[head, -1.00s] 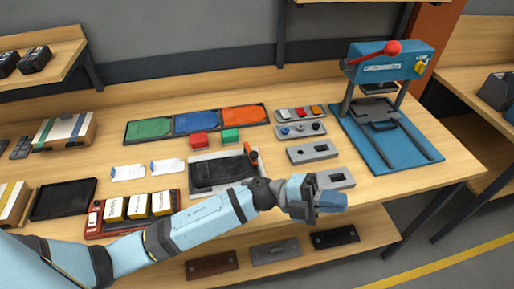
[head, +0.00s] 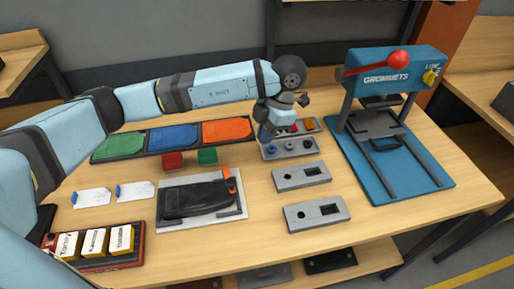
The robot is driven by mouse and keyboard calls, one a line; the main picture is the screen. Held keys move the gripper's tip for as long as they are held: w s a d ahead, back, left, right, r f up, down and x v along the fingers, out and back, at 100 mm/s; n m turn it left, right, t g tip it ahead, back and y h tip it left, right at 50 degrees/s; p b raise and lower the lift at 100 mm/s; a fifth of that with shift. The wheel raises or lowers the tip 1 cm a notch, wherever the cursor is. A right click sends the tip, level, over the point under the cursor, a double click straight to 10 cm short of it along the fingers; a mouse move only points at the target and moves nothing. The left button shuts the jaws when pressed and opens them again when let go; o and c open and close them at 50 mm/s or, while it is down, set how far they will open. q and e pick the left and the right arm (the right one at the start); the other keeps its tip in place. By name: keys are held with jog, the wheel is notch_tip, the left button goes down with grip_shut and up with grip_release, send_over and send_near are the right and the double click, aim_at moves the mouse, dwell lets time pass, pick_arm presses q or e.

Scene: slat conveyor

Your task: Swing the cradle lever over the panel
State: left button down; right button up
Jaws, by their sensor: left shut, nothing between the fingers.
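The cradle (head: 222,213) is a light grey plate on the table, with a dark panel (head: 195,198) lying on it. The orange cradle lever (head: 230,182) stands at the cradle's right side, by the panel's right end. My left gripper (head: 264,134) is behind and to the right of the lever, pointing down over the block of knobs and switches. It is shut and empty, apart from the lever. It partly hides that block. My right gripper is not in view.
Green, blue and orange trays (head: 174,138) lie behind the cradle, with a red block (head: 173,160) and a green block (head: 207,156) in front of them. Two grey slotted plates (head: 302,176) lie to the right. A blue grommet press (head: 392,80) stands at the far right.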

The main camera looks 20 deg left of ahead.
pick_arm(q)
notch_tip(320, 180, down, 2)
jog(key=s, duration=0.2)
jog(key=p, duration=0.3)
send_near(228, 175)
jog(key=s+d+f, duration=0.2)
jog(key=d+f, duration=0.2)
jog(key=shift+s+a+f, duration=0.1)
jog(key=shift+s+a, duration=0.4)
jog(key=shift+s, duration=0.1)
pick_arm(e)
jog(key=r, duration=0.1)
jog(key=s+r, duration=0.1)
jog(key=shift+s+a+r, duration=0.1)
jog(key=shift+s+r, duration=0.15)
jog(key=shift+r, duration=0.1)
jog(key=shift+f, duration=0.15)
